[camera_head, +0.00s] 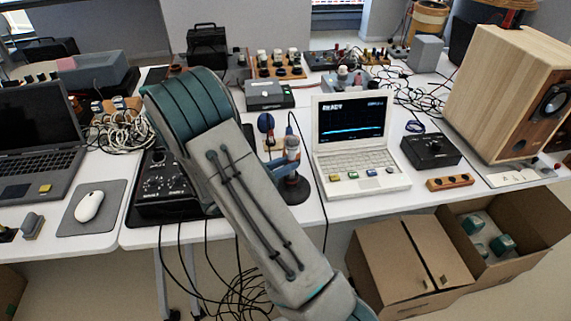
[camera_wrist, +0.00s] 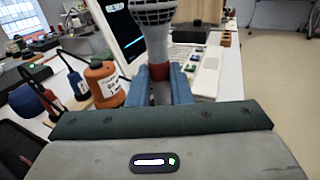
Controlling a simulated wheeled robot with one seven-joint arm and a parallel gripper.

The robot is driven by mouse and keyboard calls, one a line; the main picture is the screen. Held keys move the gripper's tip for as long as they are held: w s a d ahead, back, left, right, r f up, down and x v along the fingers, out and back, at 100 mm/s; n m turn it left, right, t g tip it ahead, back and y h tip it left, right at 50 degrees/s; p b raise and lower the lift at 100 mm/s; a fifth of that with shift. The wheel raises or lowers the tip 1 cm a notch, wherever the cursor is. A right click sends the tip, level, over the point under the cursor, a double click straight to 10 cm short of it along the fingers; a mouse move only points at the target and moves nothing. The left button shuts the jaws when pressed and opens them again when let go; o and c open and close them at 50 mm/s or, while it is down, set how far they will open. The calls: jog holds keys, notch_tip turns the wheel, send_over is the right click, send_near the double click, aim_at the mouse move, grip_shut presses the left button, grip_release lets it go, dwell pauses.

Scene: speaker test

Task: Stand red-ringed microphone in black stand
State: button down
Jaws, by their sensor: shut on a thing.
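The red-ringed microphone (camera_wrist: 153,42) stands roughly upright in the wrist view, with a grey body, a mesh head cut off by the top edge and a red ring low down. My gripper (camera_wrist: 158,88) is shut on it, with a blue finger on each side around the ring. In the head view my gripper (camera_head: 283,162) shows partly past my forearm. The black stand (camera_head: 293,190) has a round base on the table, just below and beside my gripper. I cannot tell whether the microphone's lower end touches the stand.
A white laptop (camera_head: 355,145) stands close to the right. A black mixer (camera_head: 165,187) lies left, partly behind my arm.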

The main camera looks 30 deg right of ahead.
jog(key=c, duration=1.2)
grip_release()
jog(key=shift+c, duration=0.2)
jog(key=s+a, duration=0.2)
jog(key=a, duration=1.2)
jog(key=s+d+r+m+g+y+p, duration=0.3)
jog(key=s+d+r+m+g+y, duration=0.25)
jog(key=s+r+m+y, duration=0.3)
jog(key=s+a+r+m+t+y+p, duration=0.3)
jog(key=s+r+m+t+y, duration=0.3)
jog(key=m, duration=0.5)
jog(key=s+r+y, duration=0.1)
jog(key=s+y, duration=0.1)
jog(key=y, duration=0.1)
jog(key=shift+a+r, duration=0.2)
jog(key=shift+r, duration=0.15)
